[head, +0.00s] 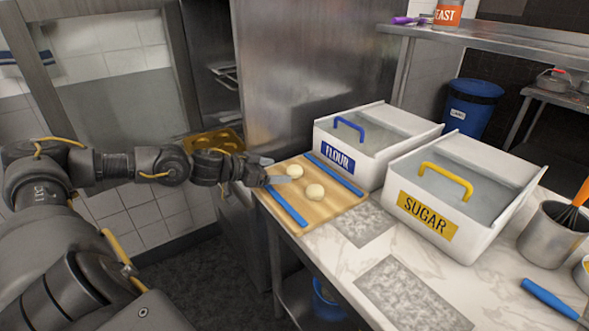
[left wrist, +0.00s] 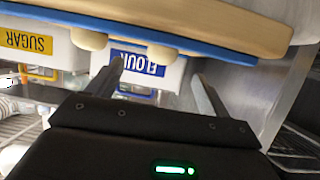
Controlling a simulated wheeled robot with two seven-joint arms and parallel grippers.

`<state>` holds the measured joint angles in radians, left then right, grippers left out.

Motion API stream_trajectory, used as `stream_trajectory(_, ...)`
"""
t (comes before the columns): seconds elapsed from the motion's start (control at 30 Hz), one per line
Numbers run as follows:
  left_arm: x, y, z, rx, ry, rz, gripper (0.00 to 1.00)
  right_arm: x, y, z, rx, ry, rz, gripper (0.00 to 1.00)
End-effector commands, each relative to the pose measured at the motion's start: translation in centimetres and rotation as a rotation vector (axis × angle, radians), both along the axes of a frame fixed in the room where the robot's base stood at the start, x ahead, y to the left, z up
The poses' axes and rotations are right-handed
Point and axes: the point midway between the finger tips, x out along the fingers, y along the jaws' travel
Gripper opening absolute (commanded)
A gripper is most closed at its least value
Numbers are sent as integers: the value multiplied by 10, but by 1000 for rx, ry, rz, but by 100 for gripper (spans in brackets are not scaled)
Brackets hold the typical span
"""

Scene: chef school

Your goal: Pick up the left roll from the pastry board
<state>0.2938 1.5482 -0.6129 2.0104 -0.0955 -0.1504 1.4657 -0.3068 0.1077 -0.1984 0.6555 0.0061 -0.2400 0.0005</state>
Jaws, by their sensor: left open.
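The pastry board (head: 333,206) is a wooden board with blue strips on two sides, on the marble counter. Two pale round rolls lie on it: the left roll (head: 295,171) and the right roll (head: 315,191). My left gripper (head: 277,170) is open and empty at the board's left edge, its fingers pointing at the left roll. In the left wrist view, which looks upside down, the left roll (left wrist: 162,53) shows beyond and between the open fingers (left wrist: 158,72). The right roll (left wrist: 88,38) is off to one side there. My right gripper is not in view.
A flour bin (head: 338,157) and a sugar bin (head: 428,216) stand behind and right of the board. A metal pot (head: 545,238) with utensils and a blue-handled tool (head: 548,296) are at far right. A steel cabinet (head: 300,75) rises behind the board.

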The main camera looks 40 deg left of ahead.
Motion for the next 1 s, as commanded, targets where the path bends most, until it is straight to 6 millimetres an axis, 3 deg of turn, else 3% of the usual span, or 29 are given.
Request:
stream_trajectory(0.27, 5, -2, -2, -2, 0, 1, 80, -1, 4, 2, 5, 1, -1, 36)
stream_trajectory(0.7, 47, -12, -21, -2, -1, 1, 80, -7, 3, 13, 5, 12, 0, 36)
stream_trajectory(0.97, 48, -13, -23, 0, 0, 0, 80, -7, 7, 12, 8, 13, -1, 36)
stream_trajectory(1.0, 48, -13, -23, 0, 0, 0, 75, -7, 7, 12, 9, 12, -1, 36)
